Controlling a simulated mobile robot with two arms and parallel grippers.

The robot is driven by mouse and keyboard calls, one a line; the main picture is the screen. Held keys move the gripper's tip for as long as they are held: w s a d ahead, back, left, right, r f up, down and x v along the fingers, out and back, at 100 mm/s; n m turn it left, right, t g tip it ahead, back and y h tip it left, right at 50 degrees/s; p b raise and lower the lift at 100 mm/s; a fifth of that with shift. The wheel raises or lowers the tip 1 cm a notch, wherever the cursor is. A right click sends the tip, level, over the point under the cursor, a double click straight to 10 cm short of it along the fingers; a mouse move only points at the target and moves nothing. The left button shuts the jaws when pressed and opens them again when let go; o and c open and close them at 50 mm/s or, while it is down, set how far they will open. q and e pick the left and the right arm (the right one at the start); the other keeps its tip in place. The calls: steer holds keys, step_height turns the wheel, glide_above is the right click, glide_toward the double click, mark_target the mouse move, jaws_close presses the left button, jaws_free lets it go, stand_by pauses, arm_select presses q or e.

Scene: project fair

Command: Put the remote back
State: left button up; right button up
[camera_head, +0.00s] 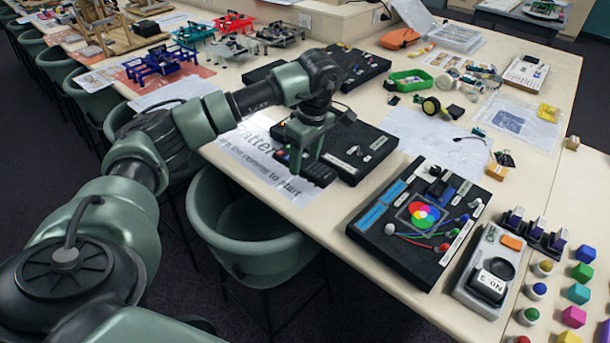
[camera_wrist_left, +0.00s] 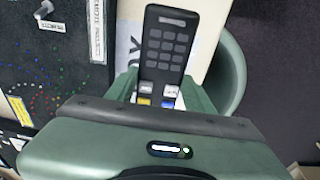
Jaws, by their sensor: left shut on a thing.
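The remote is a dark slab with rows of buttons. In the left wrist view the remote (camera_wrist_left: 167,45) stretches out from between the green fingers, with white, yellow and blue buttons at its near end. In the head view the remote (camera_head: 319,174) is a small dark shape below the fingers, at the edge of the white printed sheet (camera_head: 268,170). My left gripper (camera_head: 303,160) is shut on the remote; it also shows in the left wrist view (camera_wrist_left: 160,92). I cannot tell whether the remote touches the table. My right gripper is not in view.
A black display board (camera_head: 365,150) lies right beside the gripper. A board with a colour wheel (camera_head: 400,243) is nearer on the table (camera_head: 335,215). A green chair (camera_head: 240,225) stands against the table's edge. Bare tabletop shows between the boards.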

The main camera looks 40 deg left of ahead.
mark_target(304, 187)
arm_select(q)
step_height(304, 187, down, 6)
steer(key=shift+f+p, duration=0.1)
steer(key=shift+p, duration=0.45)
steer(key=shift+f, duration=0.15)
steer(key=shift+f, duration=0.2)
steer(key=o, duration=1.5)
steer(key=shift+r, duration=0.1)
